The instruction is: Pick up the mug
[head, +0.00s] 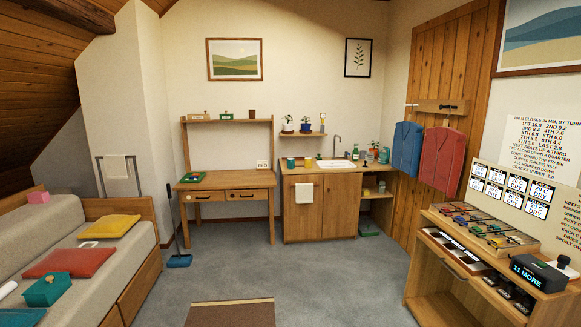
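No mug can be told for certain at this distance. A small teal cup-like thing (291,162) stands on the left of the sink counter (303,171), and its handle is too small to make out. A smaller pale yellowish thing (308,162) stands just right of it, left of the sink basin. Another small cup-like thing (381,187) sits on the open shelf to the right, below the counter. Neither of my grippers shows in the head view, and all these things are far across the room.
A wooden desk (225,182) stands left of the sink cabinet (320,212). A broom (179,261) stands by the desk's left side. A daybed (30,235) lines the left, and a wooden cabinet (436,275) stands right. The grey carpet (320,270) between is clear, with a brown rug (230,313) in front.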

